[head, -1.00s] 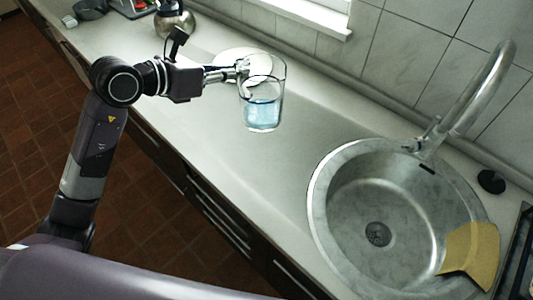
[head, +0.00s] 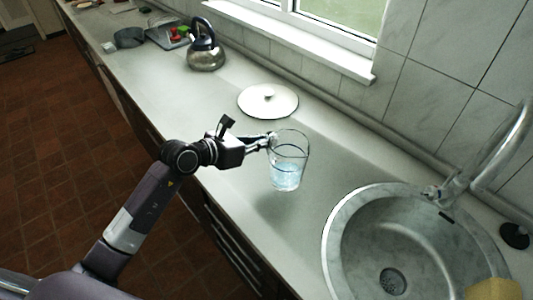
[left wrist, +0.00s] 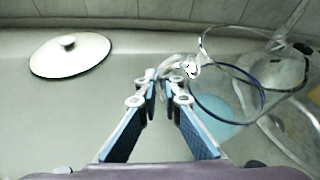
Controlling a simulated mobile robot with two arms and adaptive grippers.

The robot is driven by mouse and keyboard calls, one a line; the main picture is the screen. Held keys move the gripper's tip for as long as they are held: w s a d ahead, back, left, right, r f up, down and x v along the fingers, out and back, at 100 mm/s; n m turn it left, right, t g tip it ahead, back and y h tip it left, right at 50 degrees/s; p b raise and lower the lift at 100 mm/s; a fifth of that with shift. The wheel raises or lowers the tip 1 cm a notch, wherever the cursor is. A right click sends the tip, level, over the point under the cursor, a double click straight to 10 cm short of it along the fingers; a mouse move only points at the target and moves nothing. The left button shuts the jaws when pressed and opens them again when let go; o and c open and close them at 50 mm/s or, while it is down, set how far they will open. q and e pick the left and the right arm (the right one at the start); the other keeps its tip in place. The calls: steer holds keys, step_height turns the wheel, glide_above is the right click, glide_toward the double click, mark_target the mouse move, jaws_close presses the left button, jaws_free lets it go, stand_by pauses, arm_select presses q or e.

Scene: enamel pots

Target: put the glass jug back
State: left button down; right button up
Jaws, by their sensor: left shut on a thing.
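The glass jug (head: 287,172) is clear and upright, with pale blue liquid in its lower part. My left gripper (head: 271,141) is shut on its handle side, and the jug hangs to the right of the fingers above the counter. In the left wrist view, the fingers (left wrist: 165,82) close on the handle (left wrist: 184,66), and the jug's clear wall and blue liquid (left wrist: 222,108) show at the right. My right gripper is in neither view.
A white lid (head: 268,101) with a knob lies on the counter behind the jug. A kettle (head: 206,50) and a tray of small items (head: 168,35) stand farther left. The round metal sink (head: 345,225) is at the right, with a yellow cloth (head: 493,289).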

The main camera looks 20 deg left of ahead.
arm_select(q)
steer(key=shift+w+f, duration=0.1)
steer(key=shift+f, duration=2.7)
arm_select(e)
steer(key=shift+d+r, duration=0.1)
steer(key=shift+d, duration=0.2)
arm_select(q)
steer(key=shift+f, duration=0.15)
steer(key=c, duration=2.1)
jaws_free()
steer(key=shift+f, duration=0.1)
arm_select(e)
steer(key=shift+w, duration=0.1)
arm_select(q)
steer(key=b+v, duration=0.2)
steer(key=v, duration=1)
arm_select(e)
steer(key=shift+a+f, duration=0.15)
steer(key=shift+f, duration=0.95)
